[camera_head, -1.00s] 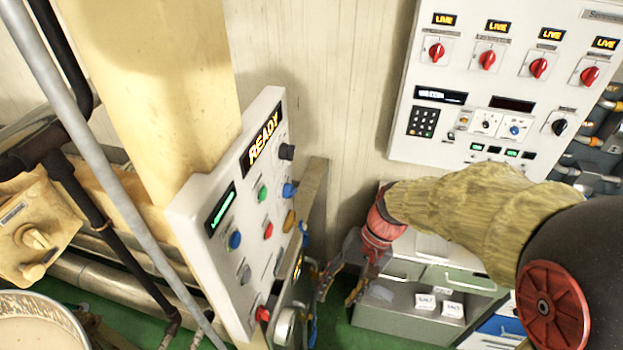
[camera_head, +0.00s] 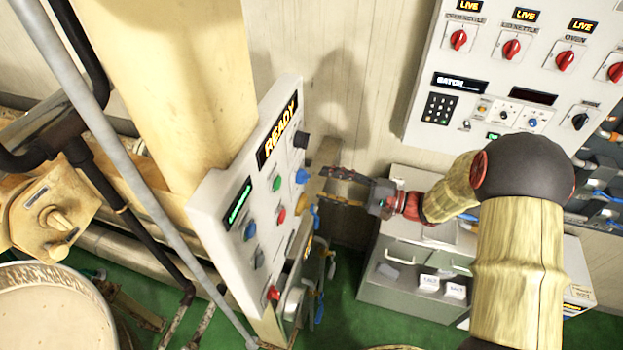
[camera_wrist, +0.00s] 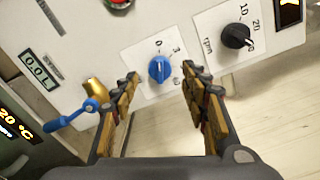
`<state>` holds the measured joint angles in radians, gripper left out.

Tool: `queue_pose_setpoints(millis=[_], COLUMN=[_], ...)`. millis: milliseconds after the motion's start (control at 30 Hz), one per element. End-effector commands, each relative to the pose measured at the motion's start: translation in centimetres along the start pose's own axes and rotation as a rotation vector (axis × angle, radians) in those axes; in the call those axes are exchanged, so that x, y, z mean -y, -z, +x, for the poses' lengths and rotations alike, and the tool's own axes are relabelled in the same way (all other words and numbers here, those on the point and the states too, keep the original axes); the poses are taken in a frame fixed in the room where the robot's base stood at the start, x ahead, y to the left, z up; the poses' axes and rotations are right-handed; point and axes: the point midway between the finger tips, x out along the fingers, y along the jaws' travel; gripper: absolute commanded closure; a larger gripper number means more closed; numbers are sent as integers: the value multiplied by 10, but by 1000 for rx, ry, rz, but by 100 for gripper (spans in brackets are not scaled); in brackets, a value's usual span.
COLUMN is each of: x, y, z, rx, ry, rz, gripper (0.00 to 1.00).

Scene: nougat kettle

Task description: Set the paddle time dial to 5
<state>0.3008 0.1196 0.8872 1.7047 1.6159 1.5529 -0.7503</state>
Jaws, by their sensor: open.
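A blue dial (camera_wrist: 160,70) sits on a white plate with a numbered scale, where a 0 can be read. It also shows on the panel's right side in the head view (camera_head: 301,176). Its exact setting is too small to read. My gripper (camera_wrist: 160,78) is open, with its fingers on either side of the blue dial in the wrist view. In the head view, my gripper (camera_head: 320,187) reaches from the right to the panel's edge, close to this dial. I cannot tell whether the fingers touch it.
A black dial marked rpm (camera_wrist: 236,36) is beside the right finger. A blue-handled brass valve (camera_wrist: 72,117) is near the left finger. The panel (camera_head: 215,190) shows READY and bears several coloured buttons. A second control panel (camera_head: 480,60) hangs on the wall.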

Motion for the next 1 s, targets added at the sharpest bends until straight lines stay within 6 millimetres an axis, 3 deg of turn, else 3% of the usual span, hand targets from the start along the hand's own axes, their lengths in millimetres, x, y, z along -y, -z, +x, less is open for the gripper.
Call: queue_pose_setpoints(millis=[200,400,733,1000], x=[0,0,-1,0], y=[-1,-1,0,0], z=[35,52,55,55], rx=[3,0,0,0], ry=[-3,-3,-3,-3], rz=[1,1,2,2], gripper=[55,55,55,71])
